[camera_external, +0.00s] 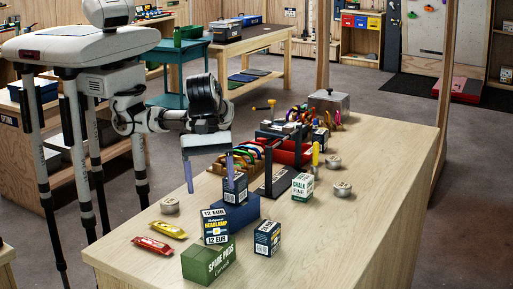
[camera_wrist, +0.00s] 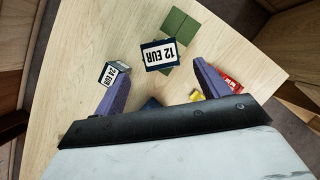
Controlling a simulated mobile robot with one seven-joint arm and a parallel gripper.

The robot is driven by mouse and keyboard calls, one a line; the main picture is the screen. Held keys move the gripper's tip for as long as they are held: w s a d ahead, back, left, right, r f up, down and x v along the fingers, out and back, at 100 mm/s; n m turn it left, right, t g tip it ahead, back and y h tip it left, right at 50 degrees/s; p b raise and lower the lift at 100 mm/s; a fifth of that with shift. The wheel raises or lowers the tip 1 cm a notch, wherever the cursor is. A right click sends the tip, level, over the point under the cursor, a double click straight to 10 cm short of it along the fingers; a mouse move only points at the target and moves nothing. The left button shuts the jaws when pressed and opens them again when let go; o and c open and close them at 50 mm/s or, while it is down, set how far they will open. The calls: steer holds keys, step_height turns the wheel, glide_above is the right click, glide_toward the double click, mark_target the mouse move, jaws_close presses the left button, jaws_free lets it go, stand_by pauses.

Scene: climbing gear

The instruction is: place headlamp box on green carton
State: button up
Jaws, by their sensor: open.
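The headlamp box (camera_external: 215,226) is dark with white "12 EUR" panels and stands upright. It overlaps the far part of the green carton (camera_external: 208,262) and appears to rest on its top; the contact line is unclear. In the wrist view the headlamp box (camera_wrist: 160,55) covers part of the green carton (camera_wrist: 178,25), ahead of the fingertips. My gripper (camera_external: 209,180) is open, above the table and behind the headlamp box, apart from it. Its two purple fingers also show in the wrist view (camera_wrist: 160,83), with nothing held between them.
A dark box (camera_external: 267,238) stands right of the carton. Yellow (camera_external: 167,229) and red (camera_external: 152,244) packets lie left. A blue block (camera_external: 238,213) and dark box (camera_external: 235,188) are behind; a chalk box (camera_external: 303,187) and red tray (camera_external: 292,153) are farther back. The right side is clear.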

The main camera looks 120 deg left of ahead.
steer(key=shift+v, duration=1.2)
stand_by(0.7)
